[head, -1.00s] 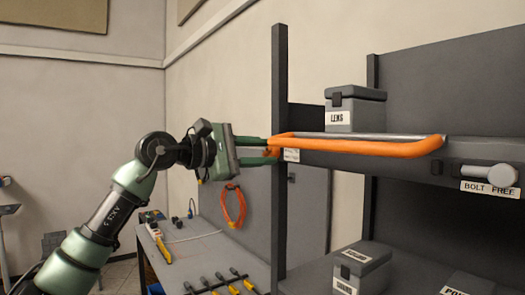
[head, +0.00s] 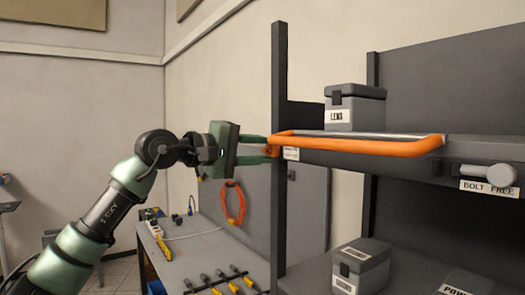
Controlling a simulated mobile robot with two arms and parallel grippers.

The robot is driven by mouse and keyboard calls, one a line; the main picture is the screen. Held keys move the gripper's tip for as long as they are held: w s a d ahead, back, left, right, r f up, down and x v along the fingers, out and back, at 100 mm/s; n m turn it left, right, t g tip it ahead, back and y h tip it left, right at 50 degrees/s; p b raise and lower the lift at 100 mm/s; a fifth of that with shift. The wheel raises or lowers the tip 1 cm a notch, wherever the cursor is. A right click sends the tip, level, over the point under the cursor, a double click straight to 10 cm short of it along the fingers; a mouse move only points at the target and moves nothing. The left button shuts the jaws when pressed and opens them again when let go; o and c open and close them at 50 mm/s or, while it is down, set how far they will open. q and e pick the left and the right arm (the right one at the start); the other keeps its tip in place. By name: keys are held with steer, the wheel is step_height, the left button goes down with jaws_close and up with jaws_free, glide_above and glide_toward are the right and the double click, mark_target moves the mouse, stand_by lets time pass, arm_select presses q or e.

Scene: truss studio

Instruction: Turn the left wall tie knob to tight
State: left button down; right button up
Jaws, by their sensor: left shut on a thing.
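The left wall tie knob (head: 270,150) is a small orange piece at the left end of the shelf, by the dark upright post. My left gripper (head: 268,150) reaches it from the left, its green fingers shut on the knob. The fingers lie one above the other, and the knob shows only in part between their tips. A small white label (head: 291,154) sits just right of it, too small to read. My right gripper is not in view.
An orange rail (head: 390,149) juts from the shelf front. A grey LENS case (head: 354,108) stands on the shelf. A grey knob (head: 502,175) with a BOLT FREE label is at right. Below left, a bench (head: 205,250) holds tools, with an orange cable coil (head: 232,203) above it.

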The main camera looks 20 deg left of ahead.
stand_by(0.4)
arm_select(q)
steer(key=c, duration=1.1)
jaws_free()
steer(key=shift+s+a+f+b, duration=0.1)
steer(key=shift+s+a+b, duration=0.15)
steer(key=shift+s+b, duration=0.1)
steer(key=b+v, duration=0.3)
steer(key=v, duration=0.4)
